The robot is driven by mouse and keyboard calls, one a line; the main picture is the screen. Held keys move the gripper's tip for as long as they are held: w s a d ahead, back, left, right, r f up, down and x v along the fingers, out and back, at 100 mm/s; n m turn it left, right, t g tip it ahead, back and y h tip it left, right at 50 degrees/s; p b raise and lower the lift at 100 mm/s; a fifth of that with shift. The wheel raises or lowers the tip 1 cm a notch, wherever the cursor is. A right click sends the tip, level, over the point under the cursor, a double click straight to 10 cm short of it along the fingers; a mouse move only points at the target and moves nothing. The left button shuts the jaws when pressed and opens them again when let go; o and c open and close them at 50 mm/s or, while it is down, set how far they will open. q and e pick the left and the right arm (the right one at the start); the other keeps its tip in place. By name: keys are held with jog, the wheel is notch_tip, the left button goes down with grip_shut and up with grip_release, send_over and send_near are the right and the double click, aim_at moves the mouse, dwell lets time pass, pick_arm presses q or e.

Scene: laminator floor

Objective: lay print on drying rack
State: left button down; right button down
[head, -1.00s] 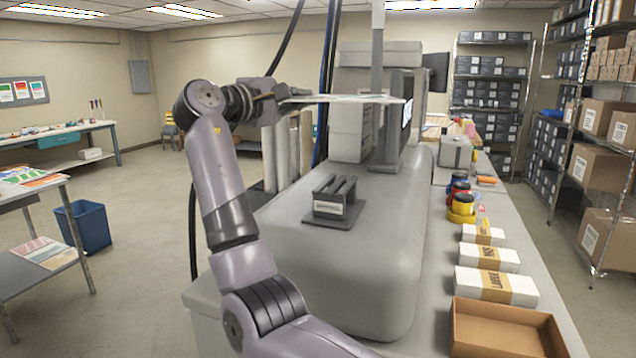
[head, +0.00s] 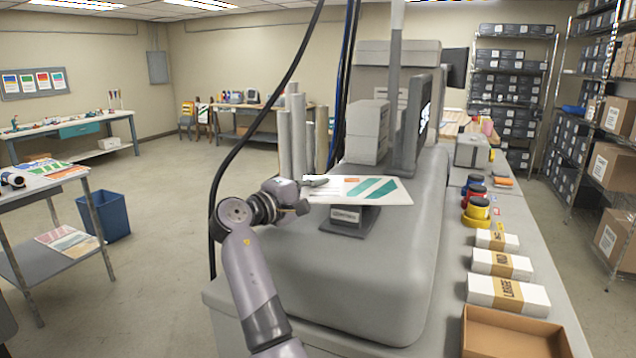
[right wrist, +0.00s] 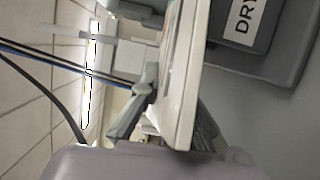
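The print (head: 365,189), a white sheet with teal and orange patches, is held out flat to the right in the head view. My right gripper (head: 308,190) is shut on its left edge. In the right wrist view, the print (right wrist: 182,75) runs edge-on between the fingers, one of them partly hidden behind it. The drying rack (head: 343,229), a small dark grey stand with a white label, sits on the grey machine's top. The print hangs above it and hides its upper part. The rack's label (right wrist: 243,18) reads "DRY" in the wrist view. My left gripper is out of view.
Upright rolls (head: 298,135) and a grey box (head: 368,132) stand behind the rack. A dark monitor (head: 415,115) on a post is behind and right of the print. Hanging cables pass near my right arm. Tape rolls (head: 477,208) and cartons line the right counter.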

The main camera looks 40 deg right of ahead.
jog(key=c, duration=2.3)
grip_release()
jog(key=shift+f, duration=0.1)
jog(key=o, duration=0.5)
jog(key=shift+a, duration=0.1)
jog(key=a+b, duration=0.1)
jog(key=a, duration=0.2)
jog(key=s+a+b, duration=0.1)
jog(key=a+b, duration=0.1)
jog(key=a, duration=0.2)
jog(key=a+b, duration=0.1)
jog(key=a, duration=0.2)
jog(key=shift+s+a, duration=0.15)
jog(key=shift+a, duration=0.15)
jog(key=shift+s+a, duration=0.15)
jog(key=shift+a, duration=0.45)
